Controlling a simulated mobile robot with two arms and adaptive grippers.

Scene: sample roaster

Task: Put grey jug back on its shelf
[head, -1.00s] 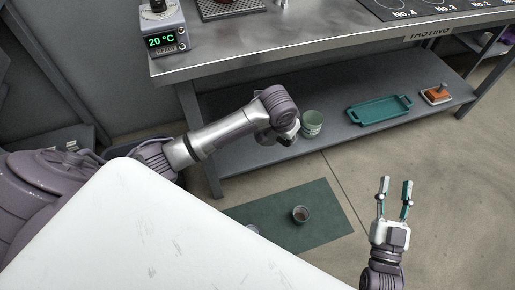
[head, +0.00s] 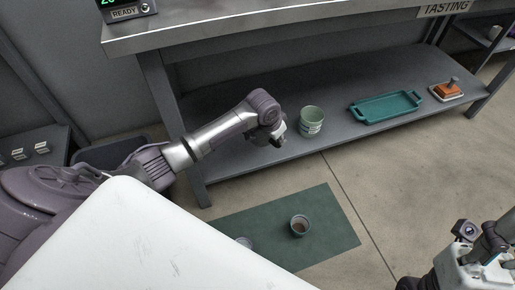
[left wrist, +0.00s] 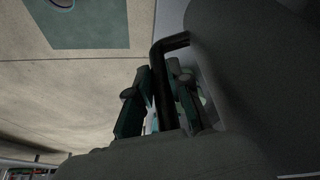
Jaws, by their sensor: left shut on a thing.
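The grey jug (left wrist: 250,80) fills the right side of the left wrist view as a large dark body with a squared handle (left wrist: 157,52). My left gripper (left wrist: 160,95) is shut on that handle, its two fingers on either side of it.
A green mat (head: 335,225) on the floor holds a small cup (head: 300,225).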

